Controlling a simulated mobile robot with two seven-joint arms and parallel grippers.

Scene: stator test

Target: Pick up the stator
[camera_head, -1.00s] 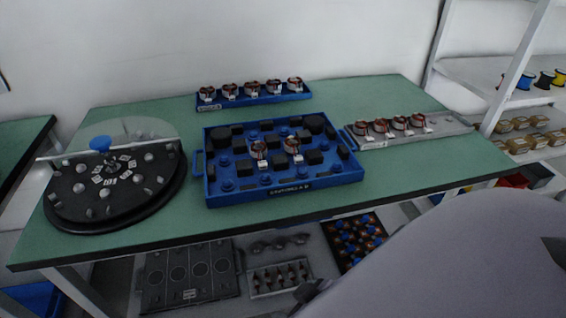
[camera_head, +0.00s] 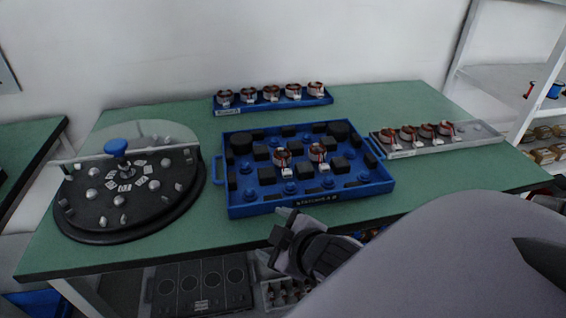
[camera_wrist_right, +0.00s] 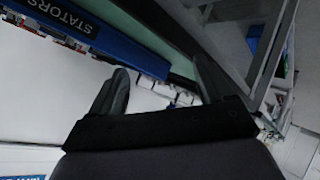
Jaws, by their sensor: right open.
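Several copper-wound stators stand on the green table in the head view. Two stators, a left one (camera_head: 283,159) and a right one (camera_head: 317,153), sit in the large blue tray (camera_head: 310,201). More stand in the narrow blue rack (camera_head: 228,107) at the back and on the grey rack (camera_head: 470,138) at right. My right gripper (camera_head: 281,216) is just in front of the blue tray's front edge, apart from any stator. In the right wrist view its fingers (camera_wrist_right: 155,95) are spread and empty. My left gripper is not seen.
A round black fixture (camera_head: 125,195) with a blue knob stands at the table's left. Bare green table (camera_head: 120,258) lies along the front edge. Dark trays (camera_head: 200,285) are on a shelf below. Shelving (camera_head: 510,80) stands at right.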

